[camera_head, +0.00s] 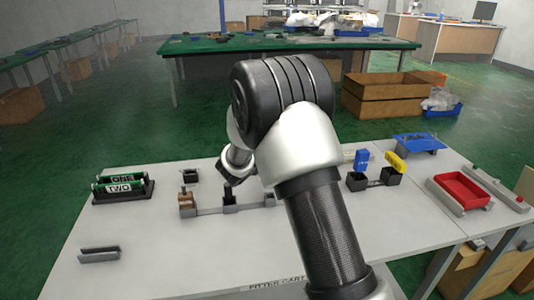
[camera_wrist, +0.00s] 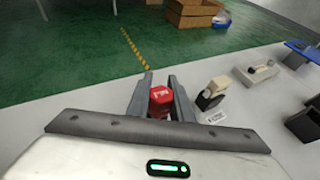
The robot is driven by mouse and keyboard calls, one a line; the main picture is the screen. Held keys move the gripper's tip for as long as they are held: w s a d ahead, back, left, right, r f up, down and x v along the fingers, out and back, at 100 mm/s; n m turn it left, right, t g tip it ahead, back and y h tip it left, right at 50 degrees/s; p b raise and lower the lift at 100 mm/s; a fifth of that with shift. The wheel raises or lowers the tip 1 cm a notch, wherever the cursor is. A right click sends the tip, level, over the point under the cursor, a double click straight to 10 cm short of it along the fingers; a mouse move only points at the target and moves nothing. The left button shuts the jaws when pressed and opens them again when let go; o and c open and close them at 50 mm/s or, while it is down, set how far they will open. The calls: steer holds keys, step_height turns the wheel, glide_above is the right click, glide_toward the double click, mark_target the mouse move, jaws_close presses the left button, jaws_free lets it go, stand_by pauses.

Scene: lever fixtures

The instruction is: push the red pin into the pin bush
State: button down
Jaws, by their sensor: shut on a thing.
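The red pin (camera_wrist: 160,100) shows in the wrist view as a red block-like head between the two grey fingers of my gripper (camera_wrist: 160,78). The fingers are shut on it from both sides. In the head view my gripper (camera_head: 231,184) points down at the middle of a low grey fixture (camera_head: 208,211) on the white table, and the red pin cannot be made out there. The pin bush cannot be made out clearly in either view. My fingers and the pin's head cover what is below it, so its seating is hidden.
A copper-brown block (camera_head: 186,201) stands at the fixture's left end. In the wrist view a beige-topped dark block (camera_wrist: 212,92) stands close right of my fingers. Blue (camera_head: 362,160) and yellow (camera_head: 396,162) levers and a red tray (camera_head: 462,190) lie farther right.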

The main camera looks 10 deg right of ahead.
steer(key=shift+f, duration=0.25)
steer(key=c, duration=1.5)
jaws_free()
steer(key=p+v, duration=0.2)
steer(key=v, duration=1.5)
steer(key=shift+s+a+r+p, duration=0.1)
steer(key=shift+r+p, duration=0.1)
steer(key=shift+p, duration=0.2)
